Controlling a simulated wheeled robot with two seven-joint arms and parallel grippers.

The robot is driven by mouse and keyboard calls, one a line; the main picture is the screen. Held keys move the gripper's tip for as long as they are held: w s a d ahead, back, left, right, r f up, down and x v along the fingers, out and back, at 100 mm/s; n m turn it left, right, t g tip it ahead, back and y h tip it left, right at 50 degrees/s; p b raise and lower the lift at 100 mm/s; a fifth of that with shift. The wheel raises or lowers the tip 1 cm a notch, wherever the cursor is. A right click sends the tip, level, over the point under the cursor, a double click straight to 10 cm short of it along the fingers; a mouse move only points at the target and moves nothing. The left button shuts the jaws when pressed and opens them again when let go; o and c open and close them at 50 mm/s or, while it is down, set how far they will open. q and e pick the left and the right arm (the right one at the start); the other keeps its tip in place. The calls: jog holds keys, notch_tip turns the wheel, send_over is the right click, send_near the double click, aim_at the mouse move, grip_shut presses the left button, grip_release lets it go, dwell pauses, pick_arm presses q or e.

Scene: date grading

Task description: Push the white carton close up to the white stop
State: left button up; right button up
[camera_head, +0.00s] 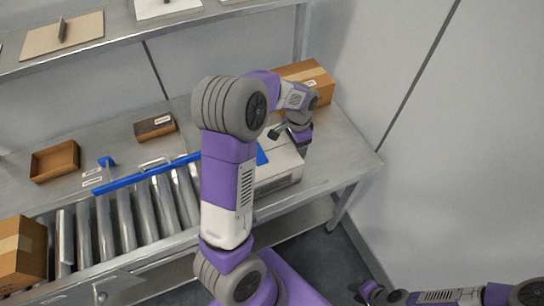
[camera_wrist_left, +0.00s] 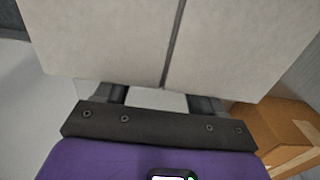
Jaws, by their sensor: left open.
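The white carton (camera_head: 278,178) stands on the metal bench at the right end of the roller track, partly hidden behind my left arm. In the left wrist view the carton (camera_wrist_left: 100,40) fills the top, with a dark seam down its middle. My left gripper (camera_head: 284,132) is at the carton's far side in the head view. Its fingers are open and apart, close to the carton; contact cannot be told. I cannot make out the white stop for certain. My right gripper (camera_head: 366,292) is low at the bottom right, away from the bench, its fingers too small to read.
A taped brown box (camera_head: 308,82) stands behind the carton and also shows in the left wrist view (camera_wrist_left: 277,128). A blue rail (camera_head: 145,176) runs along the rollers (camera_head: 125,213). Brown trays (camera_head: 55,161) lie at the left; another box (camera_head: 20,253) stands at the near left.

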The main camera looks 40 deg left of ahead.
aim_at(270, 147)
pick_arm(q)
jog(key=shift+s+a, duration=0.4)
jog(key=shift+s, duration=0.35)
jog(key=shift+s+a, duration=0.4)
jog(key=shift+s, duration=0.35)
jog(key=shift+s+a, duration=0.4)
jog(key=shift+s, duration=0.35)
jog(key=shift+s+a, duration=0.4)
jog(key=shift+s, duration=0.35)
jog(key=shift+s+a, duration=0.4)
jog(key=shift+s, duration=0.35)
jog(key=shift+s+a, duration=0.4)
jog(key=shift+s, duration=0.3)
jog(key=shift+s+a, duration=0.35)
jog(key=shift+s, duration=0.3)
jog(key=shift+s+a, duration=0.4)
jog(key=shift+s, duration=0.45)
jog(key=shift+s+a, duration=0.1)
jog(key=shift+s+a+b, duration=0.1)
jog(key=shift+s+a, duration=0.6)
jog(key=shift+s, duration=0.75)
jog(key=shift+s+a+b, duration=0.1)
jog(key=shift+s+a, duration=0.55)
jog(key=shift+s, duration=0.85)
jog(key=shift+s+a+b, duration=0.1)
jog(key=shift+s+a, duration=0.6)
jog(key=shift+s, duration=0.75)
